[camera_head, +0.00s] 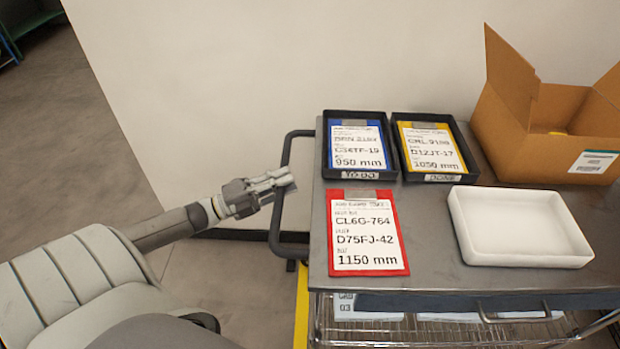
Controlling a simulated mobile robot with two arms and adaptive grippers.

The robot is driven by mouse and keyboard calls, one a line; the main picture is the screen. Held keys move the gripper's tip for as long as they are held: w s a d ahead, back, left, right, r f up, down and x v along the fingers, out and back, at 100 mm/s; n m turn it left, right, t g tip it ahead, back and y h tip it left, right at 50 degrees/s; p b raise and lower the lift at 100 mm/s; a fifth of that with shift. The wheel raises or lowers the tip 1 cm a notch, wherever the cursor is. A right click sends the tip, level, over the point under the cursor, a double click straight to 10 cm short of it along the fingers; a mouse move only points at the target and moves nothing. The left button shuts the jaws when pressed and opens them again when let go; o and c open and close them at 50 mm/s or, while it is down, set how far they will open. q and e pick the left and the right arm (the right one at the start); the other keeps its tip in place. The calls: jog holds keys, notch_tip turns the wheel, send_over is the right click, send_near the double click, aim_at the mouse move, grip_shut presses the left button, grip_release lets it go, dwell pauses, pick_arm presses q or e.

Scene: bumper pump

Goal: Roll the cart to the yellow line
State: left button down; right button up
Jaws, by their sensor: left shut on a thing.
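The cart (427,285) has a grey metal top and fills the right side of the view, with a wire shelf below. Its dark push handle (277,235) bends out from the left end. My left gripper (283,180) is shut on the handle's upright bar. A piece of the yellow line (301,305) shows on the floor at the cart's left end, beside the handle's foot. The rest of the line is hidden. My right gripper is not in view.
On the cart lie a red clipboard (403,257), two black trays with blue (330,150) and yellow clipboards (404,160), a white tray (470,245) and an open cardboard box (500,105). A pale wall (230,80) stands behind.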

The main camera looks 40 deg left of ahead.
pick_arm(q)
jog(key=s+a, duration=0.2)
jog(key=a, duration=0.1)
jog(key=s+a, duration=0.1)
jog(key=shift+a+f, duration=0.1)
jog(key=shift+a, duration=0.2)
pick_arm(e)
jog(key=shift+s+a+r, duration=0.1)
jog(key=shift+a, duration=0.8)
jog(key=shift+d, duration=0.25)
pick_arm(q)
jog(key=c, duration=1.8)
grip_release()
jog(key=o, duration=0.5)
jog(key=shift+s+a, duration=0.2)
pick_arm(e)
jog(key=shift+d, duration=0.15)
pick_arm(q)
jog(key=v, duration=1.2)
